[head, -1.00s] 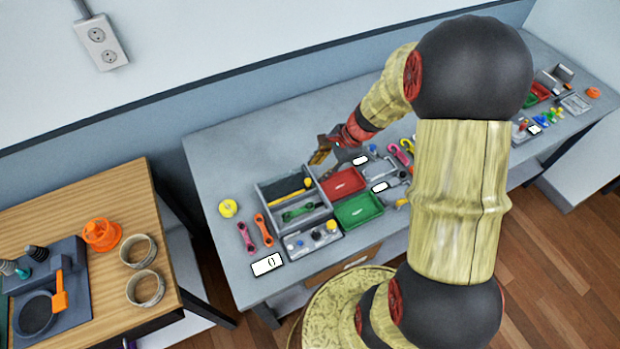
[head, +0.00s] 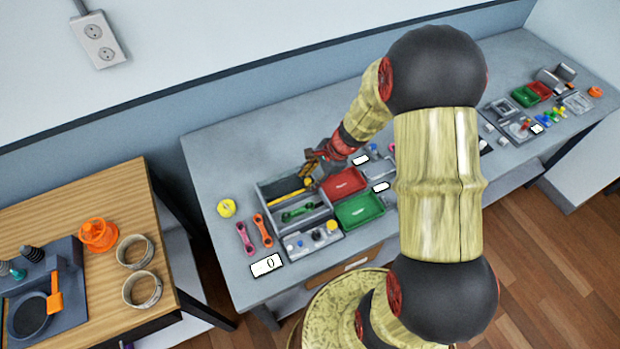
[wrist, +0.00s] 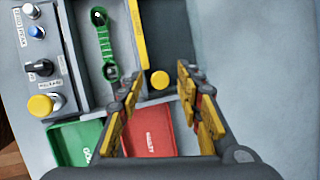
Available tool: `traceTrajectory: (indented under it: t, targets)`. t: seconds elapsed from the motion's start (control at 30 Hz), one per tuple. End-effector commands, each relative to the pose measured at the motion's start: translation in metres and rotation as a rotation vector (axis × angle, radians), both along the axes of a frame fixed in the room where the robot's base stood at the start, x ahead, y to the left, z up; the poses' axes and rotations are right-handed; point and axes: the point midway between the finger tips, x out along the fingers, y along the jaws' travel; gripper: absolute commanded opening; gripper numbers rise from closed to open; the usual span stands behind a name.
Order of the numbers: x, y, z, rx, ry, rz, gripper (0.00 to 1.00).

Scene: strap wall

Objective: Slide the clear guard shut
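A grey two-compartment box (head: 262,196) sits on the bench. A yellow bar (head: 292,193) with a round yellow knob (wrist: 160,80) at its end crosses the box between the compartments; it looks like the edge of the clear guard. The clear panel itself I cannot make out. The front compartment, holding a green wrench (wrist: 103,45), looks uncovered. My gripper (head: 316,161) is over the box's right end. In the wrist view its fingers (wrist: 162,88) are spread and empty, with the knob showing between the fingertips. I cannot tell the height above it.
A green tray (head: 359,209) and a red tray (head: 345,181) stand right of the box. A panel with buttons and a yellow knob (head: 313,241) is in front. Pink (head: 245,238) and orange (head: 263,231) wrenches lie to the left. The bench behind the box is clear.

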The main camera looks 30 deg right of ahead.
Motion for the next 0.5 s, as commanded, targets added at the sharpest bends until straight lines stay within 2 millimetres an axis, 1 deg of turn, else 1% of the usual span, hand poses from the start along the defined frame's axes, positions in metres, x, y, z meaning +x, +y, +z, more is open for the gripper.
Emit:
traceTrajectory:
  t: [0.07,0.5]
  targets:
    - [0.0000,0.0000,0.0001,0.000,0.000,0.000,0.31]
    - [-0.0001,-0.0002,0.0002,0.000,0.000,0.000,0.06]
